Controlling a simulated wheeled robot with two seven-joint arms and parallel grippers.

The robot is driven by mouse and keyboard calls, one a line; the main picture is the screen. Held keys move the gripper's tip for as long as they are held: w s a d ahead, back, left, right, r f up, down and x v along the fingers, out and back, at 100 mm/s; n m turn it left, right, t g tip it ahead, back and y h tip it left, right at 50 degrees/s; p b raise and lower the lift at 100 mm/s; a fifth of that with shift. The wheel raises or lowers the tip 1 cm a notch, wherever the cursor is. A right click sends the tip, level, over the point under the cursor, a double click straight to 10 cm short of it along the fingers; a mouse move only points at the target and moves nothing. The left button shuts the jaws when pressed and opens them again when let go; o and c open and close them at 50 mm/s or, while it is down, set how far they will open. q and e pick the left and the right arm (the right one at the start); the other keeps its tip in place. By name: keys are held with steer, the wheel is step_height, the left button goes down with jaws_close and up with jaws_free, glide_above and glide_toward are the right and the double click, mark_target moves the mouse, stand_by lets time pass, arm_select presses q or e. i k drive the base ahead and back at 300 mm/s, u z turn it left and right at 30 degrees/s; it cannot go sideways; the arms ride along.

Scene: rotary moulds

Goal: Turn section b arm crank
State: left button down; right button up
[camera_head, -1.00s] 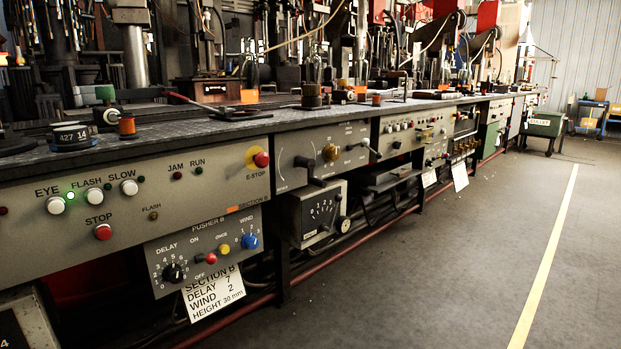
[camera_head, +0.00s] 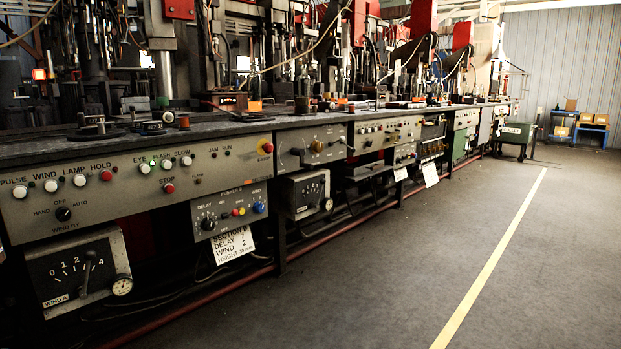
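A row of grey control panels runs along the front of a long dark bench. Just right of the panel with the red E-stop knob (camera_head: 266,147) is a narrow panel (camera_head: 318,134) with a brass-coloured knob (camera_head: 316,146). A dark crank-like handle (camera_head: 297,152) sticks out at its left, and another dark handle (camera_head: 346,144) is at its right. I cannot read which handle is the arm crank. A hanging white note (camera_head: 233,244) reads section B, delay, wind 2 and height 30 mm. Neither of my grippers is in view.
A dial box (camera_head: 307,194) hangs under the narrow panel, and a larger one (camera_head: 80,268) is at the lower left. A red pipe (camera_head: 225,290) runs low along the bench. The grey floor (camera_head: 400,270) with a yellow line (camera_head: 490,265) is open to the right.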

mark_target(300, 153)
steer(key=z, duration=0.7)
steer(key=i, duration=1.55)
steer(key=u, duration=0.5)
